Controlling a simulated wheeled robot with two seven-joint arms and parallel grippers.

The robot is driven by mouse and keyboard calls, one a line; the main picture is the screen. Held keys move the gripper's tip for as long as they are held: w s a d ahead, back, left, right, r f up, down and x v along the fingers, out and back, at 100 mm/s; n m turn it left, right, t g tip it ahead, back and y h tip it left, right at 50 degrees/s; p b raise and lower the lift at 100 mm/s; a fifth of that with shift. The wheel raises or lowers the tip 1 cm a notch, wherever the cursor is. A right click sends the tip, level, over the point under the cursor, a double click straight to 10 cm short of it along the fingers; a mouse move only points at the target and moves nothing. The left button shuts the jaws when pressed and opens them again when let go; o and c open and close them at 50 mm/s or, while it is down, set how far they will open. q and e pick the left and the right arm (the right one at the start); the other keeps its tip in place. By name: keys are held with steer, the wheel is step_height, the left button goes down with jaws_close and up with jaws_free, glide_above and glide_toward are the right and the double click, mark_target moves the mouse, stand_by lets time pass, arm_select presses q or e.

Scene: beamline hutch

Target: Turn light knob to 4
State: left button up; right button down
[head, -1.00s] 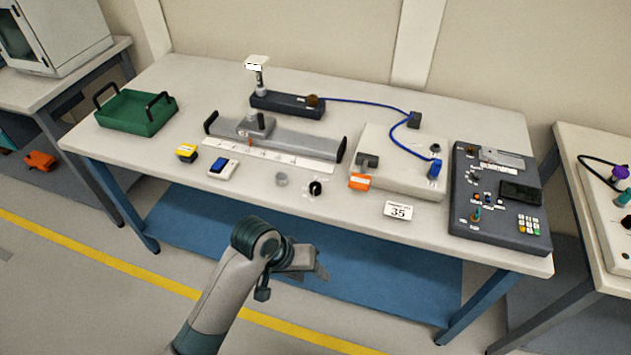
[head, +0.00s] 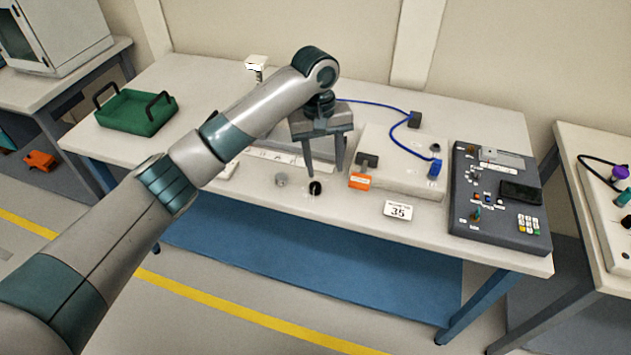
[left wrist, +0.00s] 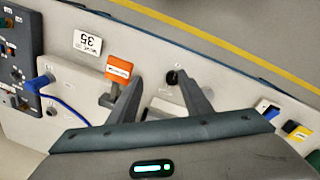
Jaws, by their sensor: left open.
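A small black knob (head: 315,188) stands on the front part of the white table, and I take it for the light knob. It also shows in the left wrist view (left wrist: 172,77), close to the tip of one finger. The marks around it are too small to read, so its setting is unclear. My left gripper (head: 325,170) points down above the table, just behind the knob in the head view. Its two fingers are apart and empty in the left wrist view (left wrist: 160,77). My right gripper is not in view.
A grey round piece (head: 281,180) sits left of the knob. An orange block (head: 360,181), a "35" card (head: 398,209) and a dark control panel (head: 495,205) lie to the right. A green tray (head: 135,112) is far left. My left arm hides part of the table.

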arm_select(q)
step_height(320, 180, up, 7)
steer(key=n+y, duration=0.1)
steer(key=n, duration=0.1)
glide_above(315, 185)
steer(key=shift+s+f, duration=0.1)
steer(key=shift+f, duration=0.05)
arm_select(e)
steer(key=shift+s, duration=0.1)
arm_select(q)
steer(key=shift+f, duration=0.15)
step_height(315, 185, down, 9)
steer(key=shift+p, duration=1.05)
step_height(315, 185, down, 8)
steer(key=shift+f+p, duration=0.1)
steer(key=shift+p, duration=0.55)
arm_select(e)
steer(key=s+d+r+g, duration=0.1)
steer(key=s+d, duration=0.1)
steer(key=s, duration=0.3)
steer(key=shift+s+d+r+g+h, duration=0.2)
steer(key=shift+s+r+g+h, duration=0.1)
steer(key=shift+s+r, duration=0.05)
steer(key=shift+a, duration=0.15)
arm_select(q)
steer(key=c, duration=1.1)
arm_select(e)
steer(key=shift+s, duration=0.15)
